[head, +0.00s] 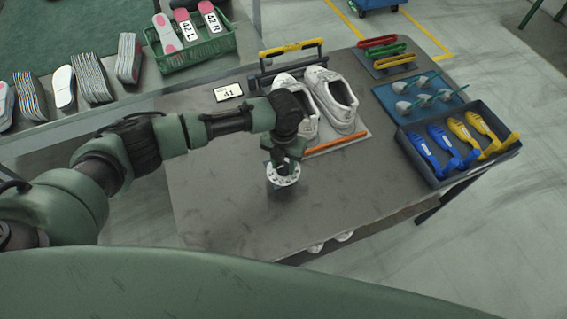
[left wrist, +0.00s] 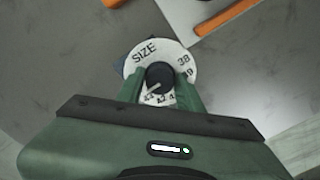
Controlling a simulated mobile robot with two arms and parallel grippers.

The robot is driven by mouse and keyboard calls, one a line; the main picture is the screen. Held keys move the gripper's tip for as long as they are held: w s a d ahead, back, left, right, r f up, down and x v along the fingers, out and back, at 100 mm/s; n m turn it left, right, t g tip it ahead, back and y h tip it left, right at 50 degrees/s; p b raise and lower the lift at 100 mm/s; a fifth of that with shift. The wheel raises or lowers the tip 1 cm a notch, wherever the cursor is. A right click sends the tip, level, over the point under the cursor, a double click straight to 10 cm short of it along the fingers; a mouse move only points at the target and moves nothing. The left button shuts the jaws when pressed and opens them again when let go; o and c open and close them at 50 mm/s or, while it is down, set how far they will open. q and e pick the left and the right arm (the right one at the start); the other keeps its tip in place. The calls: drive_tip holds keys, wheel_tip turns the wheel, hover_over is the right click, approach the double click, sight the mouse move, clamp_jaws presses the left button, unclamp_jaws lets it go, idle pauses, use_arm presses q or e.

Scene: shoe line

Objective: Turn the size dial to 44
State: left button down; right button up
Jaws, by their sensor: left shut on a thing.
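The size dial (head: 283,178) is a round white disc on the grey table. In the left wrist view the dial (left wrist: 133,66) shows the word SIZE, 38 at the upper right and a partly hidden number below it. More numbers at its lower edge are too small and covered to read surely. Its black knob (left wrist: 159,74) carries a light pointer line towards the lower left. My left gripper (head: 285,164) points down over the dial; in the wrist view its green fingers (left wrist: 160,88) are closed on the knob from both sides. My right gripper is not in view.
White sneakers (head: 341,104) stand on a mat behind the dial, with an orange bar (head: 336,144) in front. A small card (head: 228,92) lies behind my forearm. A dark tray (head: 436,179) with blue and yellow shoe forms is at the right. The table right of the dial is clear.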

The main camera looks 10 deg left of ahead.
sight(283, 166)
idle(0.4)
use_arm(q)
drive_tip(key=c, duration=0.9)
unclamp_jaws()
wheel_tip(283, 166, up, 8)
drive_tip(key=shift+f+b, duration=0.1)
drive_tip(key=shift+b, duration=0.4)
